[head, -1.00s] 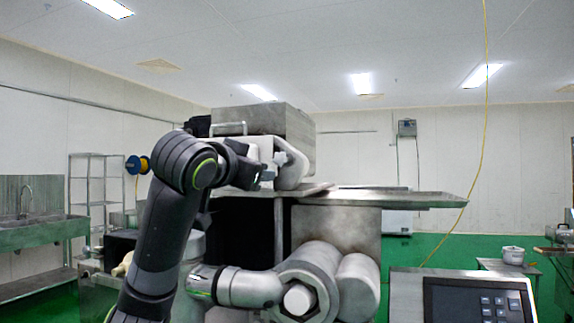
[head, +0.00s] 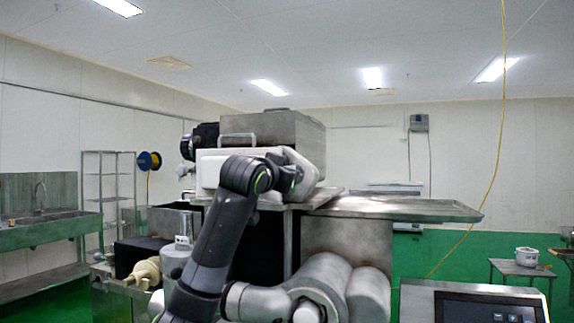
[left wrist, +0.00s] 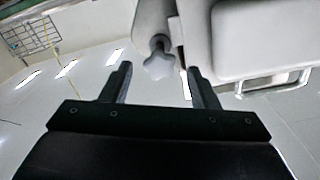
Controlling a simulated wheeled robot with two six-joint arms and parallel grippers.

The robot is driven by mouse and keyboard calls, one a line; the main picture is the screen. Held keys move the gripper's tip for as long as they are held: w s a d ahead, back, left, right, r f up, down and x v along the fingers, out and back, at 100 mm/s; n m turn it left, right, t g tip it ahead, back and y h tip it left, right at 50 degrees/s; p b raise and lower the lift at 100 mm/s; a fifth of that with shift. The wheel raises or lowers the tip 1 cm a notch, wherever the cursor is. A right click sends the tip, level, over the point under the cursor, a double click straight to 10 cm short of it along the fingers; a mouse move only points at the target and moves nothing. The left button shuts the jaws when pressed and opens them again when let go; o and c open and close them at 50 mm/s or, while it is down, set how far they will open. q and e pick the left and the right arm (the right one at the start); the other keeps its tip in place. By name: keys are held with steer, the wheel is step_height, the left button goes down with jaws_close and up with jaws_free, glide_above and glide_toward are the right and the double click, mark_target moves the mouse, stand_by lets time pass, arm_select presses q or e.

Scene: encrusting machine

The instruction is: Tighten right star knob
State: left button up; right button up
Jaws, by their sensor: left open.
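The grey star knob (left wrist: 160,63) shows in the left wrist view on a short stem below a light grey bracket (left wrist: 153,18) of the machine. My left gripper (left wrist: 159,74) is open, with one finger on each side of the knob in the picture and gaps on both sides. I cannot tell whether the knob is between the tips or just beyond them. In the head view my left gripper (head: 289,176) is small and partly hidden by its wrist, against the machine's white housing (head: 211,172). The knob is hidden there. My right gripper is not in view.
The steel hopper box (head: 275,132) tops the machine. A steel tray (head: 400,208) extends right below the housing. A control panel (head: 485,310) stands at the lower right. In the left wrist view a metal handle (left wrist: 275,88) lies right of the fingers.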

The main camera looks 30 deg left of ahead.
arm_select(q)
steer(key=shift+p+x, duration=0.3)
steer(key=shift+x, duration=0.9)
steer(key=c, duration=1)
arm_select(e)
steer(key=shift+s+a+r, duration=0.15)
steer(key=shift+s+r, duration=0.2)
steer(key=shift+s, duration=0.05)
